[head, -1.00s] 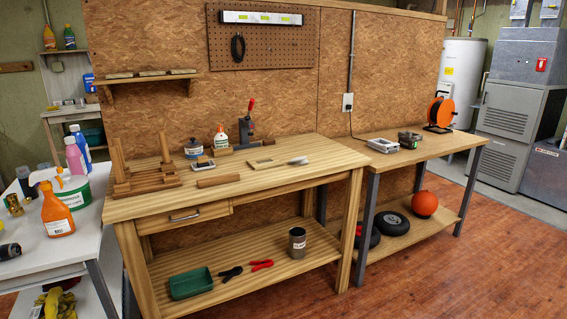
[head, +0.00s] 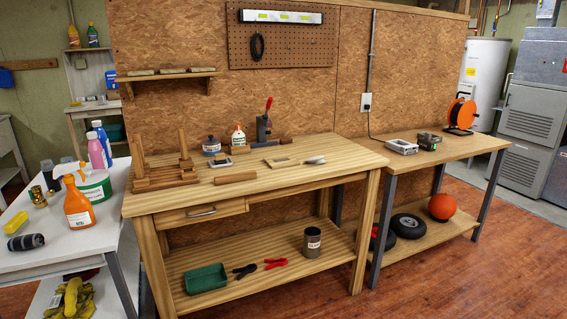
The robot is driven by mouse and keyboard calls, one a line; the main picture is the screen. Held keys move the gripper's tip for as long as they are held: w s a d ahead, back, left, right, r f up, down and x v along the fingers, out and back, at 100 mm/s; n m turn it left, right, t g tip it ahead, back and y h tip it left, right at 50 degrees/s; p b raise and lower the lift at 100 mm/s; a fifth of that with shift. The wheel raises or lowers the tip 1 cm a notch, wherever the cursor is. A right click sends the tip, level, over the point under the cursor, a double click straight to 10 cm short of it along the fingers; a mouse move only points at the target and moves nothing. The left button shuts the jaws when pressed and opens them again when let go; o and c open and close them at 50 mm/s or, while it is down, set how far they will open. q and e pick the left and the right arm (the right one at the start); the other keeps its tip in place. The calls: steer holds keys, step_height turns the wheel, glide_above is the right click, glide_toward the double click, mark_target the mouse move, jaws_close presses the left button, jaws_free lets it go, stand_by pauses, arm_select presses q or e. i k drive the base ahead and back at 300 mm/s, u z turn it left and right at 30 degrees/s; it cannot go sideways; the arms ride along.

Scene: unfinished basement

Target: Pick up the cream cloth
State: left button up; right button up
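I cannot make out a cream cloth anywhere in the head view. Neither of my grippers is in view. A crumpled yellow thing (head: 72,298), perhaps gloves or a rag, lies on the lower shelf of the white table (head: 92,241) at the left; it is yellow rather than cream.
The white table holds an orange bottle (head: 77,203), a green-labelled tub (head: 96,186) and a dark roll (head: 26,242). A wooden workbench (head: 290,179) with tools stands at the centre. A second bench (head: 450,152) adjoins it. Red floor (head: 440,285) is clear at the front right.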

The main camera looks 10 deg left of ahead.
mark_target(318, 159)
steer(key=z, duration=0.75)
steer(key=k, duration=1)
steer(key=z, duration=1.45)
steer(key=i, duration=0.4)
steer(key=u, duration=0.6)
steer(key=i, duration=2.35)
steer(key=u, duration=1.65)
steer(key=i, duration=1.2)
steer(key=u, duration=1.25)
